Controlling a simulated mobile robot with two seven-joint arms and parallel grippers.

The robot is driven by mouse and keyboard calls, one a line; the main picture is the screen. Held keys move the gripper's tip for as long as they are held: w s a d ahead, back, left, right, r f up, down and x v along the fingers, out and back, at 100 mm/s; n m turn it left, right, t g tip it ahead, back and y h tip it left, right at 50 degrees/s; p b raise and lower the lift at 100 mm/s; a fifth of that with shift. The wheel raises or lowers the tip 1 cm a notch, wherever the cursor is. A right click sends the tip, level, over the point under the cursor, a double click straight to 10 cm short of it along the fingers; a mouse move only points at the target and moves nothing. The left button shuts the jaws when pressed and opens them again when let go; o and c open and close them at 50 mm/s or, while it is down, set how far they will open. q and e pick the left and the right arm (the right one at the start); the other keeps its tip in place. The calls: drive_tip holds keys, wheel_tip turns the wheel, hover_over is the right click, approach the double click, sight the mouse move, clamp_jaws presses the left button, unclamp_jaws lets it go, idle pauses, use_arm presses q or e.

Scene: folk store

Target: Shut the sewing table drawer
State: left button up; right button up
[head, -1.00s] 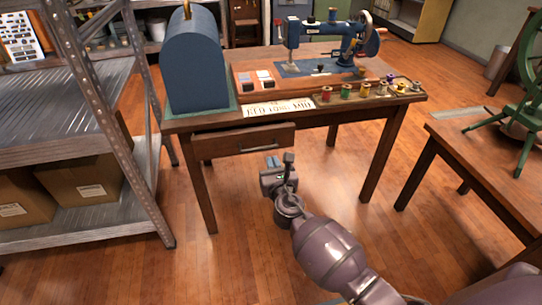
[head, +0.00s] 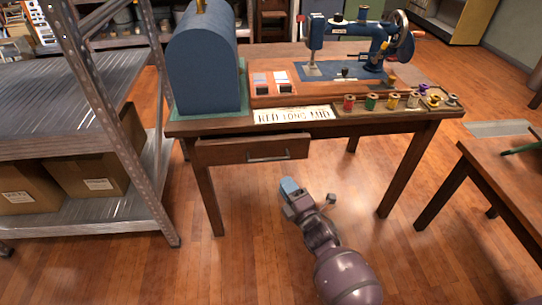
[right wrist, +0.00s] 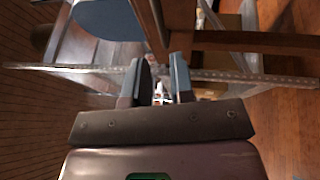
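The sewing table (head: 385,128) is dark wood, and its drawer (head: 228,153) is under the left half of the top. The drawer front stands out a little from under the table edge, with a dark gap above it. Its metal handle (head: 268,158) is on the front. My right gripper (head: 309,194) is in front of and below the drawer, apart from it. In the right wrist view its two fingers (right wrist: 160,82) are spread with nothing held between them. My left gripper is in neither view now.
A blue domed case (head: 207,70), a blue sewing machine (head: 350,42) and several thread spools (head: 391,101) stand on the table. A metal shelf (head: 75,105) with cardboard boxes is close at left. Another wooden table (head: 500,178) is at right. Floor between is clear.

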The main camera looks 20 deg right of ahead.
sight(269, 159)
drive_tip(key=shift+b+x, duration=0.9)
drive_tip(key=shift+x, duration=4.45)
drive_tip(key=shift+c, duration=0.4)
clamp_jaws()
